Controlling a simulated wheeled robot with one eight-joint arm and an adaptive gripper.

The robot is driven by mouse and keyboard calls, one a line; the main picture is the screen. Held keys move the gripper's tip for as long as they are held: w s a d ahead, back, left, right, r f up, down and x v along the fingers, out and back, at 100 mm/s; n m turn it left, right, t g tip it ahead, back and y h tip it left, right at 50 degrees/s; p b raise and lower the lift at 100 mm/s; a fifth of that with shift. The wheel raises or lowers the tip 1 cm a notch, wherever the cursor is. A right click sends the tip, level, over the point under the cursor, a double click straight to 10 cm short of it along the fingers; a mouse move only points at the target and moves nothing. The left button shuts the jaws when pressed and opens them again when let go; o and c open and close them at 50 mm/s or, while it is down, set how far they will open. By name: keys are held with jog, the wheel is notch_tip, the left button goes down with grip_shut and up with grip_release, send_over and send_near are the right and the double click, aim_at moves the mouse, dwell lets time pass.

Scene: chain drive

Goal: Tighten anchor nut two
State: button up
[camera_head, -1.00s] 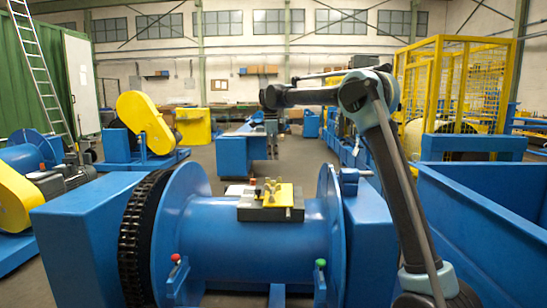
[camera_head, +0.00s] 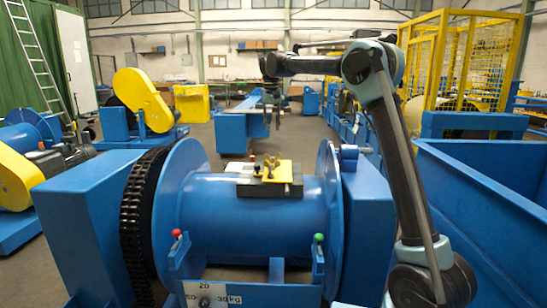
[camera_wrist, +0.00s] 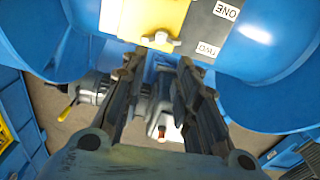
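A dark anchor block (camera_head: 262,190) with a yellow plate (camera_head: 284,170) sits on top of the blue drum (camera_head: 245,220). Small brass-coloured wing-like nuts (camera_head: 268,165) stand on the plate; their numbers cannot be read in the head view. In the wrist view, a wing nut (camera_wrist: 160,40) shows at the plate's edge, close to upside-down labels ONE (camera_wrist: 226,10) and TWO (camera_wrist: 208,48) on the dark block. My gripper (camera_head: 275,110) hangs above and beyond the block. In the wrist view my gripper (camera_wrist: 158,65) has its fingers apart, with nothing held between them.
The drum's big flanges stand either side of the block, with a black chain (camera_head: 137,220) at the left. Red-knobbed (camera_head: 176,234) and green-knobbed (camera_head: 319,239) levers stand in front. A blue bin (camera_head: 490,190) fills the right. A blue bench (camera_head: 238,125) stands behind.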

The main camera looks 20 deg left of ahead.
aim_at(273, 154)
jog(key=f+n, duration=0.5)
jog(key=n, duration=0.1)
jog(key=f+n, duration=0.4)
jog(key=n, duration=0.3)
jog(key=f+n, duration=0.5)
jog(key=n, duration=0.1)
jog(key=shift+w+f+n, duration=0.25)
jog(key=shift+f+n, duration=0.1)
jog(key=shift+n, duration=0.05)
dwell(0.4)
grip_shut()
